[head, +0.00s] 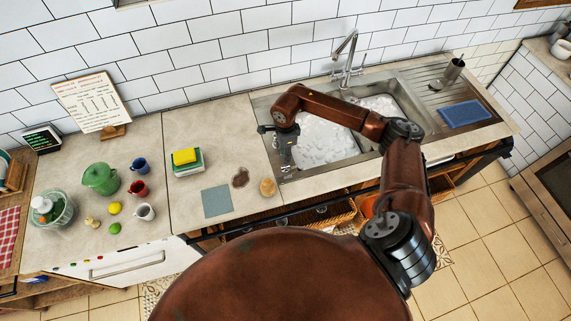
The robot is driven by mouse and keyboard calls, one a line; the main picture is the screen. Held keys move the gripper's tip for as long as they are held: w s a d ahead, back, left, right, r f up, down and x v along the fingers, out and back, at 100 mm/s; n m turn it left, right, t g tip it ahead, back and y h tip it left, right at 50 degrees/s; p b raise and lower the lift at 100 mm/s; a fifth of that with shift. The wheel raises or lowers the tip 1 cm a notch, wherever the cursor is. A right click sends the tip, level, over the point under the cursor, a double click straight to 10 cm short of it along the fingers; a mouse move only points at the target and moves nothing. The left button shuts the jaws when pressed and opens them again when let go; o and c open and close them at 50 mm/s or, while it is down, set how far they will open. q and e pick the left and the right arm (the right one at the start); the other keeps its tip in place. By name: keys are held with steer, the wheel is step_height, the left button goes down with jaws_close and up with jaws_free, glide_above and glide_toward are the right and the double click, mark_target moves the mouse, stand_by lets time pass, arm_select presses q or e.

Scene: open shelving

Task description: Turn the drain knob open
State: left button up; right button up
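The metal sink (352,152) is set into the counter below the tap (345,60). Its basin holds white foam or foamy water (322,143). My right arm reaches over the basin from the right. My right gripper (287,168) points down at the sink's left rim. The drain knob cannot be made out; it may be hidden by the gripper or too small to see. I cannot tell whether the gripper touches anything, or whether its fingers are open or shut. My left gripper is not in view.
A yellow sponge (184,156) on a stacked pile, a grey-blue cloth (216,201), and two small brown items lie left of the sink. A green pot (101,179), mugs and fruit stand further left. A blue mat (465,113) lies on the drainboard at right.

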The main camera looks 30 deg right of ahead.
mark_target(286, 166)
step_height(286, 166, down, 8)
steer(key=shift+r+p, duration=0.2)
steer(key=shift+p, duration=0.5)
steer(key=shift+c, duration=0.2)
jaws_close()
